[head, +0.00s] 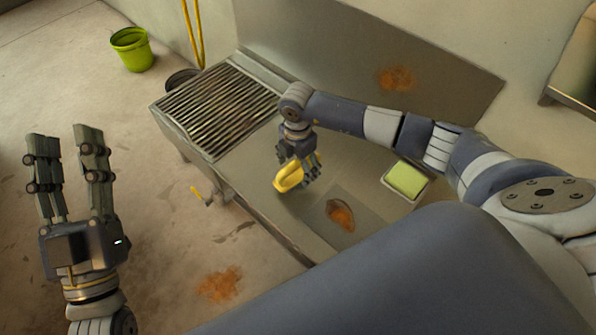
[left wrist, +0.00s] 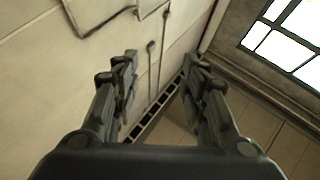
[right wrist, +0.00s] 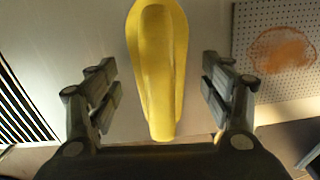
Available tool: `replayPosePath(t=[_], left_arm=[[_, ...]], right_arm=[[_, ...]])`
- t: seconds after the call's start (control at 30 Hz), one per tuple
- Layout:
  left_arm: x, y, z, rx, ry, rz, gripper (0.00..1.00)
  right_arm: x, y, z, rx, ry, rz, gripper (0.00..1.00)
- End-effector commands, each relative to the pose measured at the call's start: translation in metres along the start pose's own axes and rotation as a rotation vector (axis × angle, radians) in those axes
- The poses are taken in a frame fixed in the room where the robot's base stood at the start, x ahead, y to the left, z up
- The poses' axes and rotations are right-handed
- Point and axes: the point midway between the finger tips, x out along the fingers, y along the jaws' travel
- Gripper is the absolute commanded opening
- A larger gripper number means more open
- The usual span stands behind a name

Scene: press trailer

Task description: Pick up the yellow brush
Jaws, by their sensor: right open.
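The yellow brush (head: 288,178) lies on the metal counter in the head view, right at my right gripper (head: 311,165). In the right wrist view the yellow brush (right wrist: 158,70) is long and smooth, and its near end lies between the spread fingers of my right gripper (right wrist: 160,95). There is a gap on each side, so the fingers are apart from it. My left gripper (head: 65,150) is raised over the floor at the left with its fingers spread. In the left wrist view my left gripper (left wrist: 160,90) is open and empty.
The metal counter (head: 245,185) carries a slatted rack (head: 215,105), a perforated plate with an orange-brown stain (head: 341,215) and a tray with a green sponge (head: 406,180). A green bucket (head: 131,49) stands on the floor at the back left. A tap (head: 213,198) juts from the counter's front.

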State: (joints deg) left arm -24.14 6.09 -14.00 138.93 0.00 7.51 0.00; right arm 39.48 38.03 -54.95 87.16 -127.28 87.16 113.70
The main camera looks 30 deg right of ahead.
Motion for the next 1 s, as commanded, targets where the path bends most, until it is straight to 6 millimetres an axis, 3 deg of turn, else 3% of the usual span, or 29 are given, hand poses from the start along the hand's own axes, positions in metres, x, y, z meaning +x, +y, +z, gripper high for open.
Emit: replayPosePath(t=[0.3,0.63,0.87,1.0], left_arm=[[-0.007,0.005,-0.045,-0.011,0.241,0.01,0.4],[-0.009,0.005,-0.052,-0.013,0.273,0.011,0.4],[-0.009,0.005,-0.052,-0.012,0.272,0.011,0.4],[-0.009,0.005,-0.052,-0.012,0.272,0.011,0.4]], right_arm=[[0.024,0.0,0.0,-0.001,0.0,0.0,0.74],[0.026,0.0,0.0,-0.001,0.0,0.0,0.74],[0.026,0.0,0.0,-0.001,0.0,0.0,0.24],[0.025,0.0,0.0,-0.001,0.0,0.001,0.23]])
